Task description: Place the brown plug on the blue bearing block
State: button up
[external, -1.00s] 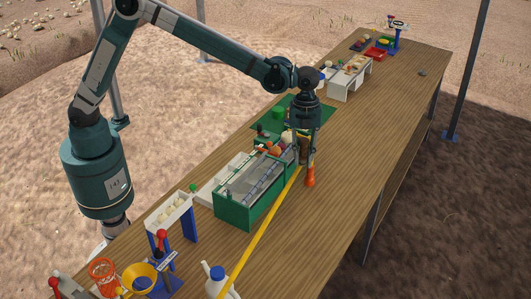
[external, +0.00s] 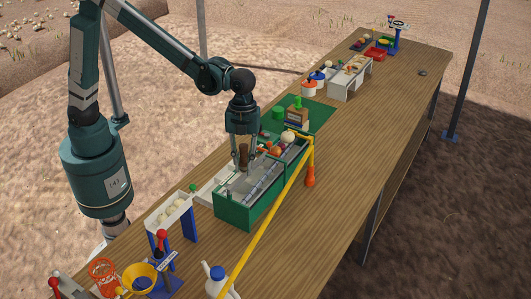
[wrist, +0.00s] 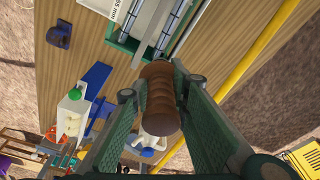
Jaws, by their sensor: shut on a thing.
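The brown plug (external: 243,154), a ridged, turned piece, is upright between the fingers of my gripper (external: 243,164). In the wrist view, the plug (wrist: 160,95) fills the gap between the fingers, and my gripper (wrist: 160,93) is shut on it. In the external view it hangs over the back side of the green trough (external: 240,218), above the surfaces. A small dark blue block (wrist: 60,33), which looks like the bearing block, sits on the wooden table at upper left in the wrist view, apart from the plug. I cannot make that block out in the external view.
A yellow bar (external: 262,236) with an orange handle (external: 310,177) runs along the trough's front. Rollers and vegetables lie in the trough. A white rack (external: 170,210) on blue legs stands at left. A green mat (external: 318,117) lies beyond.

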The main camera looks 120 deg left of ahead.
jog(key=s+d+f, duration=0.2)
jog(key=s+d, duration=0.6)
jog(key=s, duration=0.6)
jog(key=s+d+f, duration=0.1)
jog(key=s+d, duration=0.6)
jog(key=s, duration=0.6)
jog(key=shift+m, duration=0.4)
notch_tip(320, 180, down, 5)
jog(key=shift+w+f+p, duration=0.1)
jog(key=shift+p, duration=0.3)
jog(key=shift+f, duration=0.15)
jog(key=shift+f+b, duration=0.55)
jog(key=shift+f, duration=2.2)
jog(key=shift+f+b, duration=0.4)
jog(key=shift+f, duration=1.7)
jog(key=shift+f, duration=0.15)
